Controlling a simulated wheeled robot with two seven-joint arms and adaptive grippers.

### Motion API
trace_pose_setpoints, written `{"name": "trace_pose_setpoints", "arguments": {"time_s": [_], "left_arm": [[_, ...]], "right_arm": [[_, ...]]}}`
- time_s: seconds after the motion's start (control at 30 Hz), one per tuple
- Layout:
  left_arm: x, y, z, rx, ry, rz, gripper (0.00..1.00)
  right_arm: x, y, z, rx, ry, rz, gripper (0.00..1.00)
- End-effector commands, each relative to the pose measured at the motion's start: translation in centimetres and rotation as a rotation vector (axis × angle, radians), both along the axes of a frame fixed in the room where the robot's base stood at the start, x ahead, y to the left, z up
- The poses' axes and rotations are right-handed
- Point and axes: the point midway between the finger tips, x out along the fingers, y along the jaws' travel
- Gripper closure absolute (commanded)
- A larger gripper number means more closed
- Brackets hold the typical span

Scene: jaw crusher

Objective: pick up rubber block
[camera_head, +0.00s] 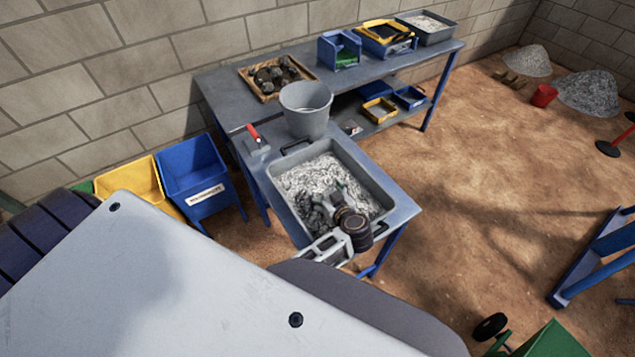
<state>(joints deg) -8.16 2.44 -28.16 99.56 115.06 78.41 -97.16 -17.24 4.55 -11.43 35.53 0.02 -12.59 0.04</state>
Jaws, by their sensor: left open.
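I cannot pick out a rubber block with certainty in the head view. My left gripper (322,208) is open above the grey tray (382,183), which holds pale crushed stone. The gripper's dark fingers hang over the stone, and its wrist is over the tray's front right rim. Whether anything lies between or under the fingers is hidden by the gripper and too small to tell. My right gripper is not in view.
A grey bucket (306,112) and a red-handled tool (254,138) stand on the bench behind the tray. Yellow (130,180) and blue (190,165) tubs stand left.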

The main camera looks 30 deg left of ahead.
Motion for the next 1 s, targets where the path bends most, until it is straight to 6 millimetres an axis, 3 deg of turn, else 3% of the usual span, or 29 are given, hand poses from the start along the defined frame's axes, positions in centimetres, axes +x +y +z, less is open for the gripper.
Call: {"name": "trace_pose_setpoints", "arguments": {"time_s": [1.0], "left_arm": [[2.0, 2.3, -1.4, 0.003, -0.002, 0.001, 0.19]], "right_arm": [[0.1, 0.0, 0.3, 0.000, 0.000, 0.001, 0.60]]}}
